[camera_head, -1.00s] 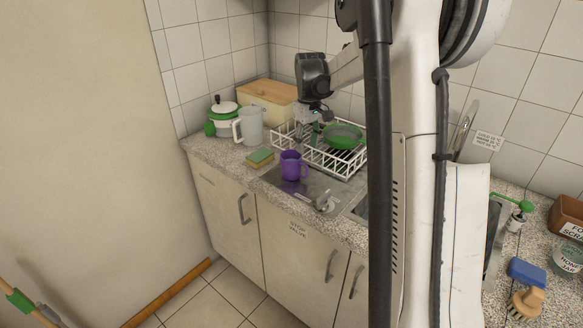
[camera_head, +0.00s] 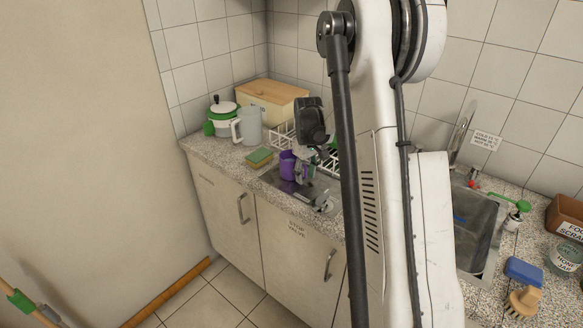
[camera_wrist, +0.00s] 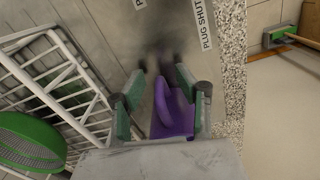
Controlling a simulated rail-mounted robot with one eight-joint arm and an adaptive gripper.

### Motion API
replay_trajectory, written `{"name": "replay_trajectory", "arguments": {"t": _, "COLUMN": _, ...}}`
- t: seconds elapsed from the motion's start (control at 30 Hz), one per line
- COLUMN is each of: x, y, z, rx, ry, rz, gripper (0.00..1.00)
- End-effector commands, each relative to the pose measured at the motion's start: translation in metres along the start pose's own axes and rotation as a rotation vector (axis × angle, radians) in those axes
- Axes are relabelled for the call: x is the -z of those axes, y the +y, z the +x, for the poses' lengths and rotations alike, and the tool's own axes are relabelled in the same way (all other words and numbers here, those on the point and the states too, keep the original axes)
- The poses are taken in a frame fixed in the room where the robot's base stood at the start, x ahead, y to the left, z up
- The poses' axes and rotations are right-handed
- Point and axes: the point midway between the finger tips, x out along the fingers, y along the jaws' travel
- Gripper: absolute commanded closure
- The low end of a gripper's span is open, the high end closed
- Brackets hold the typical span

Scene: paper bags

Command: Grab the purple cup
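The purple cup (camera_head: 287,165) stands on the metal drainboard, partly covered by my gripper (camera_head: 304,170) in the head view. In the wrist view, the purple cup (camera_wrist: 180,120) and its looped handle show between the two green-padded fingers of my gripper (camera_wrist: 160,80). The fingers are spread apart, with visible gaps beside the purple part. I cannot tell whether either pad touches the cup. The cup's lower part is hidden in the wrist view.
A sink (camera_head: 468,228) is at right.

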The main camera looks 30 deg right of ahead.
Motion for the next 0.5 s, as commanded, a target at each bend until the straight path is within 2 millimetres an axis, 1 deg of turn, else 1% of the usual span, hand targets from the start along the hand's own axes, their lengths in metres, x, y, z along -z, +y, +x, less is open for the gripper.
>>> {"name": "replay_trajectory", "arguments": {"t": 0.1, "x": -0.0001, "y": -0.0002, "z": 0.0032, "rx": 0.0, "ry": 0.0, "rz": 0.0, "gripper": 0.68}}
{"name": "replay_trajectory", "arguments": {"t": 0.27, "x": -0.0001, "y": -0.0002, "z": 0.003, "rx": 0.0, "ry": 0.0, "rz": 0.0, "gripper": 0.68}}
{"name": "replay_trajectory", "arguments": {"t": 0.5, "x": -0.0001, "y": -0.0002, "z": 0.0029, "rx": 0.0, "ry": 0.0, "rz": 0.0, "gripper": 1.0}}
